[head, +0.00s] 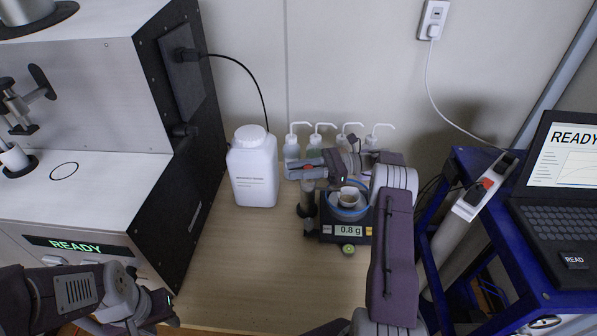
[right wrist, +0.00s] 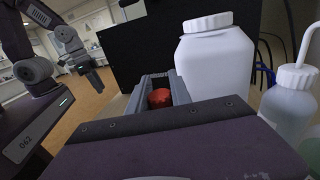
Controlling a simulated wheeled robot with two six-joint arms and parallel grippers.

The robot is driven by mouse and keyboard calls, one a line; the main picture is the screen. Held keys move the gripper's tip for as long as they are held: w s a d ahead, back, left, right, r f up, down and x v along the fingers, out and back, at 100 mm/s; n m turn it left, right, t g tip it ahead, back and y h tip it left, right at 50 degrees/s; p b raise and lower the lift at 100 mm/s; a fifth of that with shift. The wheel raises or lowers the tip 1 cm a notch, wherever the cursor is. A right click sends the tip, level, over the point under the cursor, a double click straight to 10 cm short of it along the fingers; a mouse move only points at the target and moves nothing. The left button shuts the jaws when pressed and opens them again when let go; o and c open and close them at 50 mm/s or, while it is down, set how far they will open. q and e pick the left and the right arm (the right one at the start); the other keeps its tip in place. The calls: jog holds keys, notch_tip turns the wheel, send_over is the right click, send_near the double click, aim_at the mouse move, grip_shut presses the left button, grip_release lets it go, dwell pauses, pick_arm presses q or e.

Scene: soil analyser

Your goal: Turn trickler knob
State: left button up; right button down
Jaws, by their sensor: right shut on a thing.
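The red trickler knob (right wrist: 160,97) sits between the two grey fingers of my right gripper (right wrist: 163,92) in the right wrist view. My right gripper (head: 304,172) is shut on it, and a little red shows between the fingers in the head view. The trickler's upright body (head: 307,198) stands below the gripper, left of the balance (head: 327,229). A small cup (head: 349,196) sits on the balance, whose display reads 0.8 g. My left gripper (head: 158,306) is low at the left of the head view, away from the trickler; its finger opening is unclear.
A white jug (head: 252,170) stands left of the trickler, close to my right gripper. Several wash bottles (head: 292,148) stand behind. The analyser (head: 150,120) fills the left; a blue cart with a laptop (head: 560,160) is at the right. The bench front is clear.

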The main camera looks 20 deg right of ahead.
jog(key=shift+s+n+g+b, duration=0.15)
jog(key=shift+n+g+b, duration=0.15)
jog(key=shift+n+g, duration=0.5)
jog(key=c, duration=1.2)
grip_release()
jog(key=shift+a, duration=0.1)
jog(key=shift+o, duration=0.2)
jog(key=shift+r+m, duration=0.1)
jog(key=shift+m, duration=0.2)
